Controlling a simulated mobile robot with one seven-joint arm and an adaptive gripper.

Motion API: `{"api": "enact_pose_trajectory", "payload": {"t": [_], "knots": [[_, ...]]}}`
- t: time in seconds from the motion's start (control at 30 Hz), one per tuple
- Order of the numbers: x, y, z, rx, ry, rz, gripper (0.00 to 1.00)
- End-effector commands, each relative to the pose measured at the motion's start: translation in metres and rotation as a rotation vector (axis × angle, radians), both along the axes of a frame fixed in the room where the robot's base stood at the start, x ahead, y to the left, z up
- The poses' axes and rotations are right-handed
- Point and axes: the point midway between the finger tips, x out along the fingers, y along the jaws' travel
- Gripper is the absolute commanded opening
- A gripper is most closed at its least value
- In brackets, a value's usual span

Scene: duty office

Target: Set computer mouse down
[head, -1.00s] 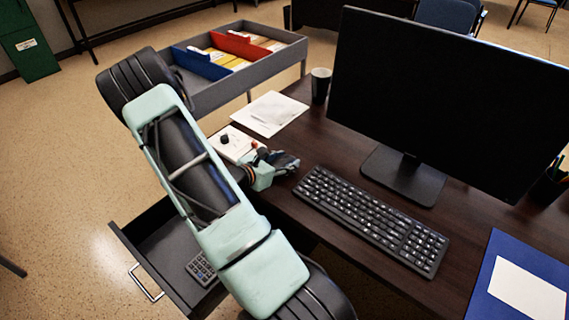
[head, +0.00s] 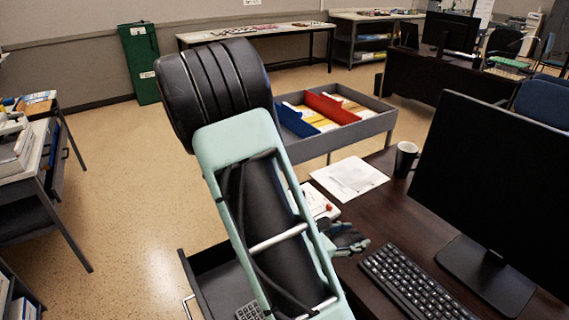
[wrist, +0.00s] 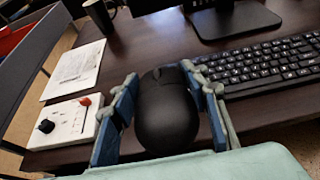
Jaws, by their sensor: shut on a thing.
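The black computer mouse (wrist: 166,115) is between the two blue-padded fingers of my gripper (wrist: 165,112) in the wrist view. My gripper is shut on it, with a finger at each side. The mouse is over or on the dark brown desk (wrist: 150,42), left of the keyboard; I cannot tell whether it touches the top. In the head view my gripper (head: 345,238) shows only in part at the desk's left edge, because my arm covers the rest. The mouse cannot be made out clearly there.
The black keyboard (wrist: 260,65) lies close to the right of my gripper, with the monitor (head: 500,190) behind. A white control box (wrist: 62,122) with knobs, a paper (wrist: 75,70) and a dark mug (head: 405,159) are at the left. A drawer (head: 215,285) stands open below.

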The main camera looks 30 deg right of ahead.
Motion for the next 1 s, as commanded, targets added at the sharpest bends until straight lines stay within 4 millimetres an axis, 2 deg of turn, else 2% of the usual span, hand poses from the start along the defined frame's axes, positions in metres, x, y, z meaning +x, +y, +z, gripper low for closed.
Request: {"api": "enact_pose_trajectory", "payload": {"t": [0.2, 0.27, 0.37, 0.47, 0.5, 0.63, 0.8, 1.0], "knots": [[0.006, 0.005, 0.001, 0.0, -0.001, 0.014, 0.16], [0.015, 0.012, 0.003, 0.0, -0.003, 0.037, 0.16], [0.041, 0.034, 0.009, 0.001, -0.006, 0.101, 0.16], [0.075, 0.071, 0.017, 0.002, -0.008, 0.197, 0.16], [0.09, 0.089, 0.022, 0.001, -0.01, 0.238, 0.16], [0.125, 0.147, 0.037, 0.001, -0.009, 0.362, 0.16], [0.149, 0.206, 0.053, 0.0, -0.006, 0.477, 0.16], [0.162, 0.255, 0.068, 0.001, -0.003, 0.568, 0.16]]}}
